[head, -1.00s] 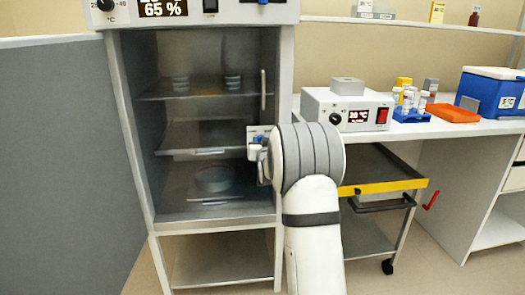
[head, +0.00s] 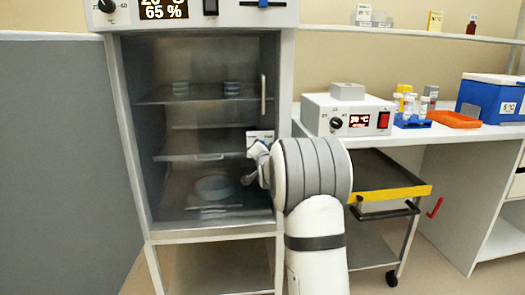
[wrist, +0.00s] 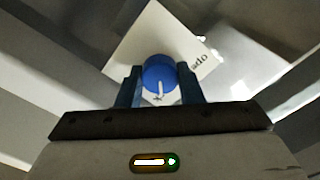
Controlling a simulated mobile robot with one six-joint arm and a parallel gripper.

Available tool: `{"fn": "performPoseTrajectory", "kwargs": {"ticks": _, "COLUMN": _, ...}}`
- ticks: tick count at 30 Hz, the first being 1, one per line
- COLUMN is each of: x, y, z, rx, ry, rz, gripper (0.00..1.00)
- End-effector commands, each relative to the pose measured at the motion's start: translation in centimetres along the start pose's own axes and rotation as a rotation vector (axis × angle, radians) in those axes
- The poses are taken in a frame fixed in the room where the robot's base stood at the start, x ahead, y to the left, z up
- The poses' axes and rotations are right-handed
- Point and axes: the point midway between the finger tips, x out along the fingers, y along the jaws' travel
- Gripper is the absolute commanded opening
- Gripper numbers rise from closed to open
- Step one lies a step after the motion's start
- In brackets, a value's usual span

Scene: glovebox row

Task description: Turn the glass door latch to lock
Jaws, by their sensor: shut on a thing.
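The glass door (head: 215,120) stands closed on the front of the grey cabinet. Its latch is a round blue knob (wrist: 160,70) with a white pointer mark, on a white plate (wrist: 203,62) with partly readable lettering. The plate also shows in the head view (head: 260,135) at the door's right edge, below the vertical handle (head: 263,94). My gripper (wrist: 160,82) is shut on the blue knob, one finger on each side. The plate looks tilted relative to my gripper in the wrist view. In the head view my gripper (head: 257,162) and wrist hide the knob.
Behind the glass are shelves with several dishes (head: 212,185). To the right, a bench holds a white device (head: 347,114), a tube rack (head: 412,122), an orange tray (head: 453,119) and a blue cooler (head: 490,97). A yellow-edged cart (head: 393,193) stands under the bench.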

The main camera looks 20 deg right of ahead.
Motion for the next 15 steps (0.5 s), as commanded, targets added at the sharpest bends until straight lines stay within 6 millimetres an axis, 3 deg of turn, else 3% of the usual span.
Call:
{"fn": "performPoseTrajectory", "kwargs": {"ticks": 14, "x": 0.01, "y": 0.01, "z": -0.08, "rx": 0.014, "ry": 0.001, "rz": 0.000, "gripper": 0.11}}
{"fn": "performPoseTrajectory", "kwargs": {"ticks": 15, "x": 0.01, "y": 0.02, "z": -0.08, "rx": 0.014, "ry": 0.001, "rz": 0.000, "gripper": 0.36}}
